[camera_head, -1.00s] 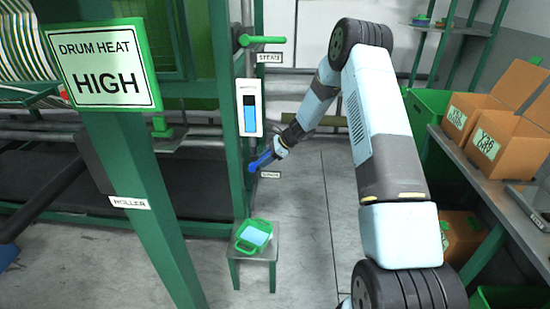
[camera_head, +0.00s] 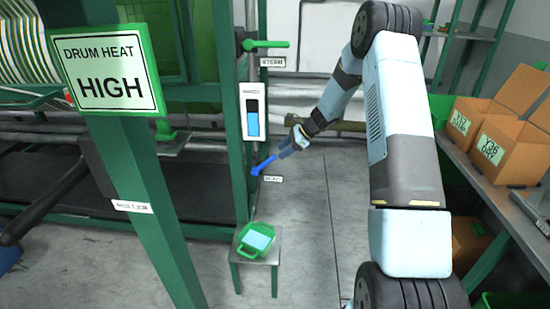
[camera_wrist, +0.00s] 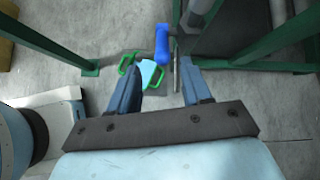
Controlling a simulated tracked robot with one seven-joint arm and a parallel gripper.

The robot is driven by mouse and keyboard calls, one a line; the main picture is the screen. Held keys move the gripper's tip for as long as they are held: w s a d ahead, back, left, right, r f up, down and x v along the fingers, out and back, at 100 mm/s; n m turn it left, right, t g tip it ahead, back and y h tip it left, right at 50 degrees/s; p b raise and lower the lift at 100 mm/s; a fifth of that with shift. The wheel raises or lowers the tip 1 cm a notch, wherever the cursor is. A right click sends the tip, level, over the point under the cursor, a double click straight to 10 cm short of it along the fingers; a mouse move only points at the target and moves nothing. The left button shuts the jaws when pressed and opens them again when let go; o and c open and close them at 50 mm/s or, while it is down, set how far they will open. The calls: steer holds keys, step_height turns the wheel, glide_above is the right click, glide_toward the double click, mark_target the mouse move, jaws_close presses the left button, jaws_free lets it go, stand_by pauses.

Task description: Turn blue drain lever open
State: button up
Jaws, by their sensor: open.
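The blue drain lever (camera_head: 264,165) sticks out to the right and slightly up from the green post, beside a small label. My gripper (camera_head: 284,152) is just right of the lever's free end, with its fingers pointing toward it. In the wrist view the lever (camera_wrist: 163,45) lies beyond the open fingertips (camera_wrist: 161,68), roughly between their lines. The fingers appear empty and clear of the lever. A green-handled container (camera_head: 256,238) with pale blue contents sits on a small stool (camera_head: 262,261) below the lever.
A level gauge (camera_head: 253,112) with blue fill and a green lever (camera_head: 265,44) are on the post above. A green column with a "DRUM HEAT HIGH" sign (camera_head: 105,70) stands at left. Cardboard boxes (camera_head: 494,140) stand on a shelf at right. Floor right of the stool is clear.

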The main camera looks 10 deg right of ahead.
steer(key=shift+v, duration=2.4)
steer(key=shift+s, duration=0.1)
